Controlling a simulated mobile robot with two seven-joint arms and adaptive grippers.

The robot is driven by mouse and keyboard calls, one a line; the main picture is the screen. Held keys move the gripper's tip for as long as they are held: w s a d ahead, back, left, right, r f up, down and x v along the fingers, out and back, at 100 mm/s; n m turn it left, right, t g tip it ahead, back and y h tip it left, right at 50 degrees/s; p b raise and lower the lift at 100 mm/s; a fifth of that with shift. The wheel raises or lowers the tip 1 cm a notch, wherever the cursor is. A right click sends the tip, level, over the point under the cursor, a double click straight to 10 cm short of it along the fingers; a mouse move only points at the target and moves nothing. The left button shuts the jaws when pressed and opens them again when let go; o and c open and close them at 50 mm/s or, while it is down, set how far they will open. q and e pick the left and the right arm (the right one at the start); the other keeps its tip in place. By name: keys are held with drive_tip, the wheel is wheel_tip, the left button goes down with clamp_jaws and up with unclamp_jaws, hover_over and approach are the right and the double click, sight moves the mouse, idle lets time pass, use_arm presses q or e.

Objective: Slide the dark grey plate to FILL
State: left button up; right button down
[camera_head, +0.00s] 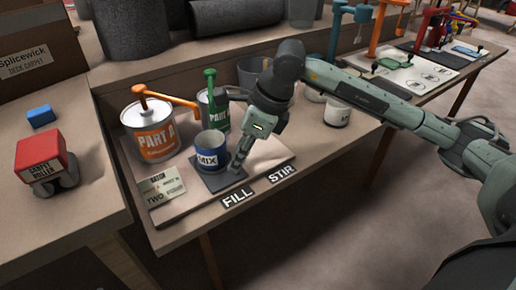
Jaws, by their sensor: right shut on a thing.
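The dark grey plate (205,184) lies flat on the board, with a blue MIX cup (209,151) standing upright on it. The white-lettered FILL label (237,198) is on the board's front edge, just in front of the plate and slightly to its right. The STIR label (282,174) is further right. My right gripper (237,171) points down at the right side of the plate, beside the cup, and is shut on the plate; the exact grip is small and partly hidden. My left gripper is out of view.
The PART A can (154,141) with an orange pump stands behind left of the cup, and the green-pumped can (205,109) directly behind. A BATCH card (161,189) lies left of the plate. The board's right part, behind STIR, looks clear.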

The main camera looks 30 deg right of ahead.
drive_tip(key=shift+s+a, duration=0.1)
drive_tip(key=shift+a, duration=0.15)
drive_tip(key=c, duration=1.4)
unclamp_jaws()
drive_tip(key=shift+a, duration=0.1)
drive_tip(key=shift+r, duration=0.1)
drive_tip(key=v, duration=1.2)
